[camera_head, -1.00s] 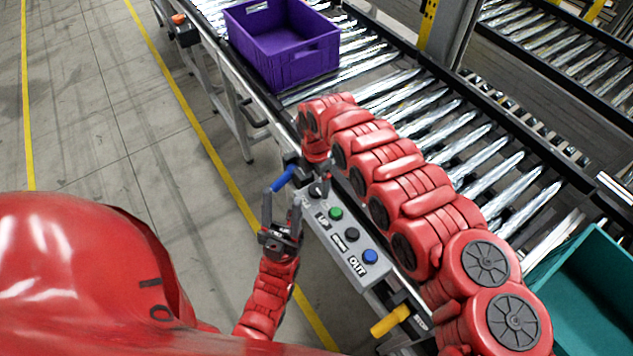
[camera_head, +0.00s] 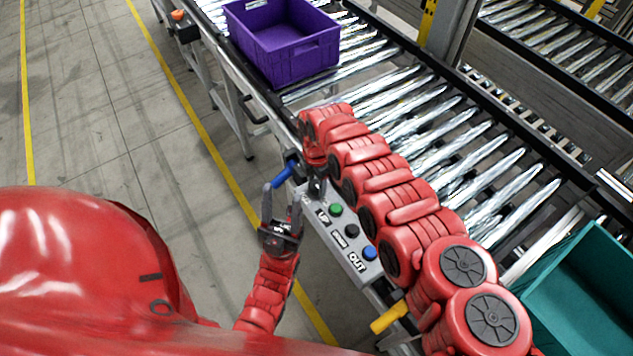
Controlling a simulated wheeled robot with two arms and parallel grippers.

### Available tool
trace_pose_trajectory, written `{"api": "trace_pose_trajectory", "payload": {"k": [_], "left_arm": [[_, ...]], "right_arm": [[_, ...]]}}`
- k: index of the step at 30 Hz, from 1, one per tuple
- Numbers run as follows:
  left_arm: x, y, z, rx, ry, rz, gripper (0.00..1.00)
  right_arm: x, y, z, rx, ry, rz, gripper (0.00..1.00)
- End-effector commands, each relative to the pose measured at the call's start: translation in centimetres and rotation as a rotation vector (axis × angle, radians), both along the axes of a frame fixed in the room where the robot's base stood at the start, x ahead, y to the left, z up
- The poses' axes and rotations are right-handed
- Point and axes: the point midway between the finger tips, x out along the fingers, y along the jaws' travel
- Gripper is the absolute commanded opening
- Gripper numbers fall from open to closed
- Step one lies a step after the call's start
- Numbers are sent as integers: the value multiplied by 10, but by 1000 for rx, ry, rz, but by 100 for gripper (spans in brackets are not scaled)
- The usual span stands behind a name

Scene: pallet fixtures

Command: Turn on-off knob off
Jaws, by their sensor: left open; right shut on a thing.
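The grey control panel (camera_head: 332,238) on the conveyor's side carries a green button (camera_head: 336,209), a black button (camera_head: 352,231) and a blue button (camera_head: 370,253). The on-off knob is at its far end and is mostly hidden by my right gripper (camera_head: 316,188), which reaches down from the far side and is shut on it. My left gripper (camera_head: 281,200) is open and empty, fingers pointing up in the picture, just left of the panel and apart from the knob.
A purple crate (camera_head: 311,62) stands on the roller conveyor (camera_head: 420,105) at the back. A teal bin (camera_head: 588,262) is at the right. A blue handle (camera_head: 283,178) and a yellow handle (camera_head: 391,317) stick out along the conveyor's side. The floor at left is clear.

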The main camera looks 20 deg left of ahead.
Motion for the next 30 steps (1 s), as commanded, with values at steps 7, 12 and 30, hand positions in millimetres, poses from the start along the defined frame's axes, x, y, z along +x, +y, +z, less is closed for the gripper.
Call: {"api": "trace_pose_trajectory", "payload": {"k": [7, 12, 30], "left_arm": [[0, 0, 0, 0, 0, 0, 50], [0, 0, -3, 0, 0, 0, 50], [0, 0, -37, 0, 0, 0, 50]], "right_arm": [[0, 0, 0, 0, 0, -3, 3], [0, 0, -1, 0, 0, -34, 3], [2, -1, -3, 1, -3, -497, 3]]}}
